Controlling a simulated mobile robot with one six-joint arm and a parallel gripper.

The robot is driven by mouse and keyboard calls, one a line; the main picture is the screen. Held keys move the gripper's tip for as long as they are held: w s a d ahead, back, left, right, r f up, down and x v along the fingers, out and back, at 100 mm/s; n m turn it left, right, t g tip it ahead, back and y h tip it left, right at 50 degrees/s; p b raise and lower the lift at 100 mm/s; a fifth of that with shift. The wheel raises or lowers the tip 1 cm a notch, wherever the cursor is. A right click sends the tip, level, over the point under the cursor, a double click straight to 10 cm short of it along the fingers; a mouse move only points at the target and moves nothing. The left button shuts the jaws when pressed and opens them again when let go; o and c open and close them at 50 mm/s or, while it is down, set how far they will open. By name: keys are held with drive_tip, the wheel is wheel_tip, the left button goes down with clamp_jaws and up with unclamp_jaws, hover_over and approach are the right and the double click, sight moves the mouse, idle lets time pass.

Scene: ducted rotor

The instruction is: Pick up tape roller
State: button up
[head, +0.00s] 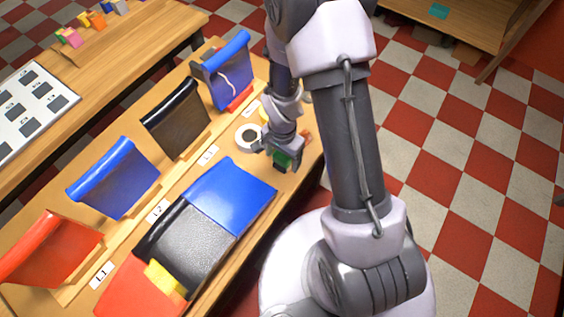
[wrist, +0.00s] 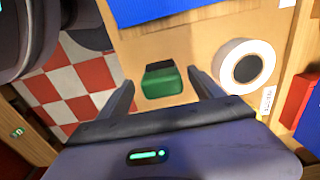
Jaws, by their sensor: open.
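My gripper (head: 283,149) is open and points down near the far right part of the wooden table. In the wrist view a small green block-like piece with a black part (wrist: 166,85) lies on the wood between and just beyond the open fingers. It shows partly under my gripper in the head view (head: 281,160). A white ring with a dark centre (wrist: 226,67) lies flat to its right, apart from the fingers; in the head view the ring (head: 239,136) is left of my gripper. I cannot tell for sure which of these is the tape roller.
Blue, black and red sloped panels stand along the table (head: 207,143). A blue panel (head: 232,195) lies close by the green piece. A yellow block (head: 166,279) rests at the near end. A red piece (wrist: 295,103) lies beyond the ring. The checkered floor right of the table is open.

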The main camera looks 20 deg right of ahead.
sight(282, 164)
wheel_tip(282, 164, down, 5)
drive_tip(key=shift+w+r+b, duration=0.15)
drive_tip(key=shift+r+b, duration=0.05)
drive_tip(key=shift+b, duration=0.65)
drive_tip(key=shift+r, duration=0.15)
drive_tip(key=shift+c, duration=0.3)
clamp_jaws()
drive_tip(key=shift+r+p, duration=1.1)
drive_tip(key=shift+r, duration=0.9)
drive_tip(key=s+d+r+p, duration=0.1)
drive_tip(key=s+d, duration=0.9)
drive_tip(key=d, duration=0.2)
drive_tip(key=shift+d+p, duration=0.2)
drive_tip(key=shift+p, duration=0.2)
drive_tip(key=c, duration=0.6)
unclamp_jaws()
drive_tip(key=c, duration=0.6)
